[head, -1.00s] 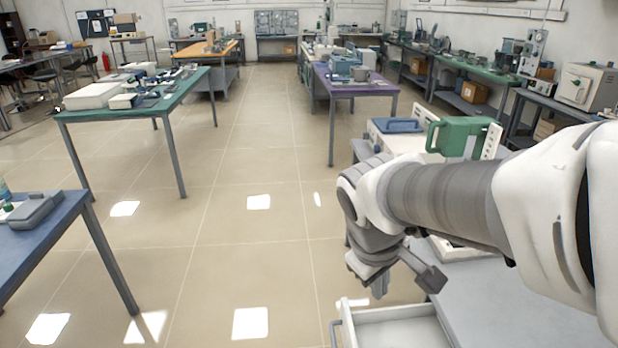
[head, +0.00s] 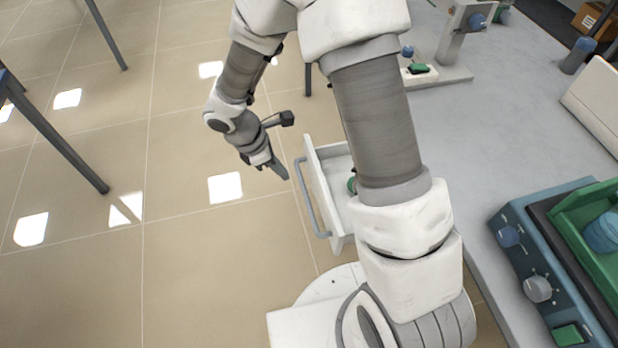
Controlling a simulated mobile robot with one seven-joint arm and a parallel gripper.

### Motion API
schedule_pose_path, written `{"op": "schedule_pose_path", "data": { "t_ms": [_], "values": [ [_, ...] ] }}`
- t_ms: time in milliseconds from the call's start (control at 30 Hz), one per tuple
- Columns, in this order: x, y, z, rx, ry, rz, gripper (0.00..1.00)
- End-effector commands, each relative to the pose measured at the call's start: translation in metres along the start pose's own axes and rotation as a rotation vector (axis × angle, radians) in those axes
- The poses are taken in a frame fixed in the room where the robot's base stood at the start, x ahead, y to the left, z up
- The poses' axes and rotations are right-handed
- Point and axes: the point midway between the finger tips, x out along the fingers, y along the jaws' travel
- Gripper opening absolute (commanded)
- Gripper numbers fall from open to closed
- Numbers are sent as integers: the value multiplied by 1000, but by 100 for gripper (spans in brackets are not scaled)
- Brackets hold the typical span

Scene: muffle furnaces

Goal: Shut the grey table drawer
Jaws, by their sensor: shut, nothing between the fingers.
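The table drawer (head: 313,184) stands pulled out from the left side of the grey table (head: 470,150). Its front is pale, with a grey bar handle (head: 307,201) facing left. Something green shows inside it, partly hidden by my arm, which crosses above the drawer and hides much of its inside. My gripper (head: 282,172) is shut and empty. It points down, just left of the far end of the drawer front and handle. I cannot tell whether it touches them.
A blue device with knobs (head: 538,288) and a green tray (head: 590,225) stand on the table at the right. A grey stand with a blue knob (head: 462,35) is at the back. The tiled floor (head: 200,260) left of the drawer is clear.

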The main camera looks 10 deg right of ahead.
Motion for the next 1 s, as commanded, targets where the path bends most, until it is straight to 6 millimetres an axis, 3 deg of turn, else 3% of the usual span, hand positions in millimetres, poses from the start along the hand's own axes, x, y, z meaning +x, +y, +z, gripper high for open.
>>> {"op": "schedule_pose_path", "data": {
  "t_ms": [167, 600, 800, 1000],
  "values": [
    [17, 0, -2, -9, -1, -3, 0],
    [108, -1, -2, -6, -1, -5, 0],
    [112, 0, 28, -3, 0, 0, 0],
    [115, 0, 36, -5, 0, -1, 0]
  ]
}}
